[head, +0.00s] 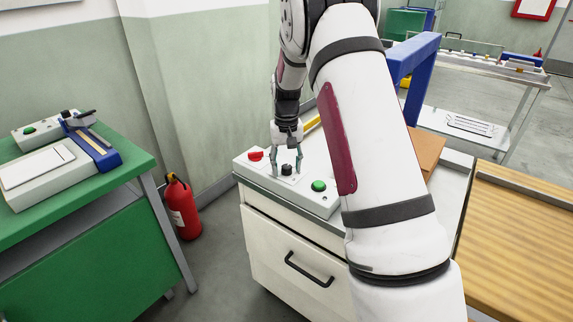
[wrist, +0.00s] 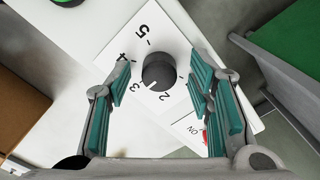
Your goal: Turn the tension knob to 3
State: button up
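The tension knob is a small black round knob (head: 287,170) on the white control box (head: 325,205). In the wrist view the knob (wrist: 159,72) sits on a white dial plate (wrist: 165,30) with printed numbers; 2, 3, 4 and 5 are readable. A pale mark on the knob points toward the lower left, seemingly between 2 and 3; its exact setting is hard to tell. My gripper (wrist: 160,80) is open above the plate, with one teal-padded finger on each side of the knob and visible gaps to it. In the head view my gripper (head: 287,165) points down at the knob.
A red switch (head: 256,156) and a green button (head: 319,186) flank the knob on the box. A green table (head: 60,215) with equipment and a fire extinguisher (head: 182,207) stand left. A blue frame (head: 412,52) stands behind my arm, and a wooden-topped surface (head: 520,215) is right.

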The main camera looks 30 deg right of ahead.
aim_at(287, 166)
notch_tip(287, 166, up, 12)
dwell(0.6)
jog(key=s+a+r+n+t+p, duration=0.1)
jog(key=s+a+r+p, duration=0.1)
jog(key=s+a+r, duration=0.55)
jog(key=s+a+r+n+t+p, duration=0.1)
jog(key=s+a+r, duration=0.3)
jog(key=s+r, duration=0.5)
jog(key=s+a+f+n+t+p, duration=0.1)
jog(key=s+a, duration=0.1)
jog(key=s, duration=0.9)
jog(key=s+a+f+n+t+p, duration=0.1)
jog(key=s+a+p, duration=0.1)
jog(key=s, duration=0.8)
jog(key=shift+s+a, duration=0.35)
jog(key=shift+a, duration=0.4)
